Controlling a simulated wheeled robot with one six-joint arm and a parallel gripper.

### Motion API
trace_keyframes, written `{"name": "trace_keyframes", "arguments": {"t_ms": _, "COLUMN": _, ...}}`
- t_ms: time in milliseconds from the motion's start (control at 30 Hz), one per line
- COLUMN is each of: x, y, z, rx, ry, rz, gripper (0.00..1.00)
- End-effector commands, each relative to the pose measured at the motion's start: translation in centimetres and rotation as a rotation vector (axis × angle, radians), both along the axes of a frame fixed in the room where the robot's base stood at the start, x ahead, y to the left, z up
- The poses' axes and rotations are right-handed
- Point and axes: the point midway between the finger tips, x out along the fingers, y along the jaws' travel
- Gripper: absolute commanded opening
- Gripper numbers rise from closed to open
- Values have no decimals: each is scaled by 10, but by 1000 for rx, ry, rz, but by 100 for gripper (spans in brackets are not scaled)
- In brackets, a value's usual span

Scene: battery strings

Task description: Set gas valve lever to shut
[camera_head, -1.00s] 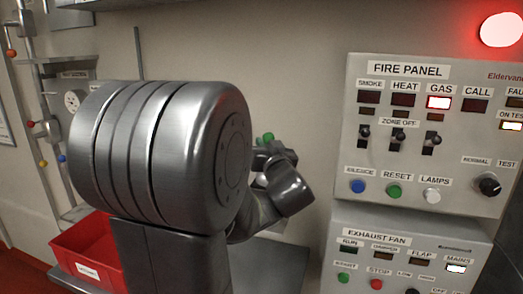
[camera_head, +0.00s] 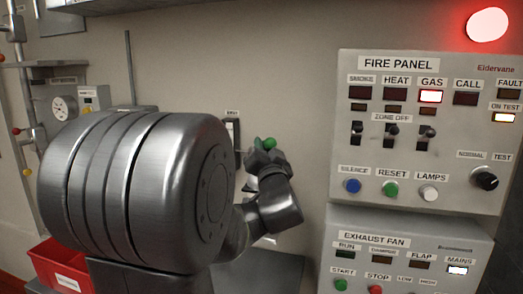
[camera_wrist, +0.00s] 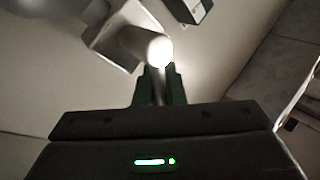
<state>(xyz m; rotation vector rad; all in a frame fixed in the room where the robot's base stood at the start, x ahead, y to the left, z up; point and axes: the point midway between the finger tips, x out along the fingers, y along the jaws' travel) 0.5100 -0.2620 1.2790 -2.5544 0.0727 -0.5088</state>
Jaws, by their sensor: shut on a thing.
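In the wrist view, my gripper (camera_wrist: 160,88) has its dark green fingers closed around a thin grey rod (camera_wrist: 160,84), which looks like the valve lever. The rod runs up to a pale, round-ended cylinder (camera_wrist: 150,48) just beyond the fingertips. Whether the rod is at the shut mark cannot be told, as no marking is readable. In the head view, my large grey arm covers much of the left and middle. The far end of my arm is near the wall, with a small green part (camera_head: 269,143) showing there. The lever cannot be made out in that view.
The fire panel (camera_head: 420,150) stands at the right with its GAS lamp (camera_head: 431,96) lit, above the exhaust fan panel (camera_head: 405,245). A red beacon (camera_head: 487,24) glows at top right. A red bin (camera_head: 48,262) and a gauge (camera_head: 61,108) are at the left.

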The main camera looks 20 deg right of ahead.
Motion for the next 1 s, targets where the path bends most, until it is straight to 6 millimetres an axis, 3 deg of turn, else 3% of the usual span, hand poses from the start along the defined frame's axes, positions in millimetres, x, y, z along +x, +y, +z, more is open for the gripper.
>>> {"name": "trace_keyframes", "arguments": {"t_ms": 200, "x": 0, "y": 0, "z": -1, "rx": 1, "ry": 3, "rz": -1, "gripper": 0}}
{"name": "trace_keyframes", "arguments": {"t_ms": 233, "x": 0, "y": 0, "z": -1, "rx": 1, "ry": 3, "rz": -1, "gripper": 14}}
{"name": "trace_keyframes", "arguments": {"t_ms": 333, "x": 0, "y": 0, "z": -1, "rx": 1, "ry": 3, "rz": -1, "gripper": 31}}
{"name": "trace_keyframes", "arguments": {"t_ms": 1000, "x": 0, "y": -1, "z": 0, "rx": -15, "ry": 19, "rz": -3, "gripper": 31}}
